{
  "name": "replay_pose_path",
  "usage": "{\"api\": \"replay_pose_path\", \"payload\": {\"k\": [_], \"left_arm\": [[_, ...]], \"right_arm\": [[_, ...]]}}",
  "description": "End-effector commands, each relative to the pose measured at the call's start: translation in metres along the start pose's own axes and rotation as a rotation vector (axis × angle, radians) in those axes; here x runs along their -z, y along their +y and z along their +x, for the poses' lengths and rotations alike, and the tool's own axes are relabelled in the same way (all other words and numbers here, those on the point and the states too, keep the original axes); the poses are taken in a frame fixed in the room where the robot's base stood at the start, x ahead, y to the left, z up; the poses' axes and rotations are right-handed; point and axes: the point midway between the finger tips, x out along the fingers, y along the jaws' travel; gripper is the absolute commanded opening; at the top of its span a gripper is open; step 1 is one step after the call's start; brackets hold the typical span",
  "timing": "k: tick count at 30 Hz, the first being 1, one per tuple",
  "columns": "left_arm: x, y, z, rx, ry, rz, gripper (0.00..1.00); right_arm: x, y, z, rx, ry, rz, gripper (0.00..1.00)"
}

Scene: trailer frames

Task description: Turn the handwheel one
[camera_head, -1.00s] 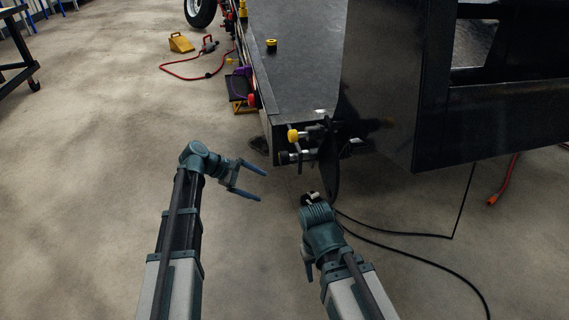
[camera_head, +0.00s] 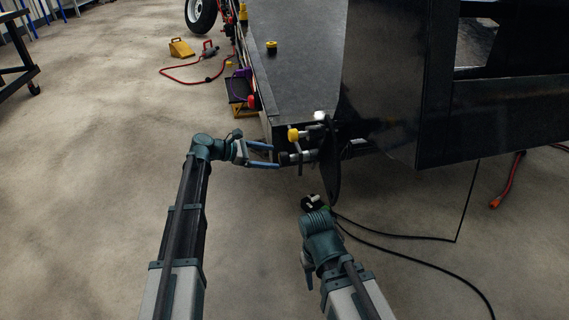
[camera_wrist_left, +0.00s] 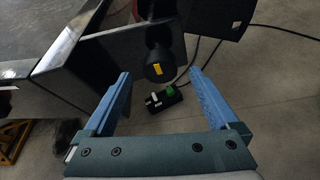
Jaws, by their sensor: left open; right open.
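A dark round knob (camera_head: 284,158) sticks out from the trailer's front end; I take it as the handwheel, though it is small here. In the left wrist view a black knob with a yellow mark (camera_wrist_left: 158,66) shows between the fingertips and a little beyond them. My left gripper (camera_head: 277,156) is open, its two blue fingers pointing right at the knob, one above and one below. I cannot tell whether they touch it. My right gripper (camera_head: 307,270) hangs low by its own arm, mostly hidden, away from the knob.
A yellow-ended fitting (camera_head: 293,134) sits just above the knob. A thin dark plate (camera_head: 332,165) stands close to its right. A small black-and-white connector (camera_head: 312,201) and black cable (camera_head: 400,235) lie below. The large dark trailer body (camera_head: 390,90) fills the right.

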Motion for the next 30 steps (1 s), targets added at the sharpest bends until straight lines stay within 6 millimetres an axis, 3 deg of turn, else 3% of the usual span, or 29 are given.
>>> {"api": "replay_pose_path", "payload": {"k": [3, 10, 24, 30], "left_arm": [[0.003, 0.000, 0.025, 0.002, 0.000, 0.001, 0.94], [0.002, 0.000, 0.053, 0.001, 0.001, 0.001, 0.94], [0.000, 0.000, 0.062, -0.001, 0.001, 0.000, 0.94], [0.000, 0.000, 0.062, 0.000, 0.001, 0.000, 0.58]], "right_arm": [[0.001, -0.001, 0.012, 0.000, 0.000, 0.000, 0.50], [0.001, -0.002, 0.021, 0.000, 0.000, 0.000, 0.50], [0.001, -0.002, 0.023, 0.000, 0.000, 0.000, 0.50], [0.001, -0.002, 0.023, 0.000, 0.000, 0.000, 0.50]]}}
